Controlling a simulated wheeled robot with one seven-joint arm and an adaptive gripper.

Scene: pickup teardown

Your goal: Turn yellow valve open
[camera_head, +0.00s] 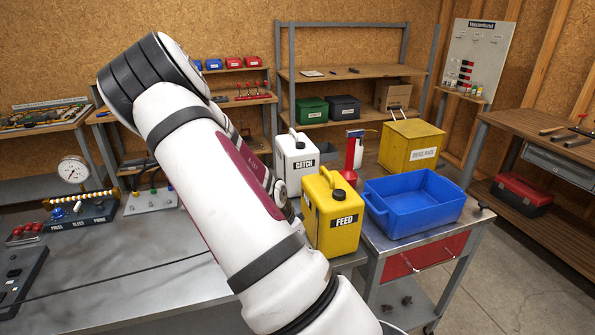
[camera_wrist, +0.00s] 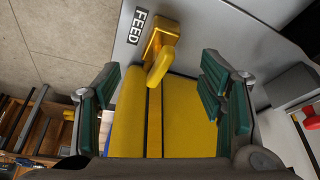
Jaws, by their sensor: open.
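My gripper (camera_wrist: 157,85) has green-padded fingers spread wide, one on each side, with nothing clasped. A large yellow surface (camera_wrist: 130,115) with a dark seam lies behind the space between the fingers; I cannot tell what it belongs to. In the head view my arm hides the gripper, and I do not see the valve.
A yellow FEED jug (camera_head: 331,215), a white CATCH jug (camera_head: 296,160), a blue bin (camera_head: 415,203) and a yellow box (camera_head: 410,147) stand close together at right. A gauge (camera_head: 74,169) and button boxes stand at left. The front bench surface (camera_head: 140,270) is mostly clear.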

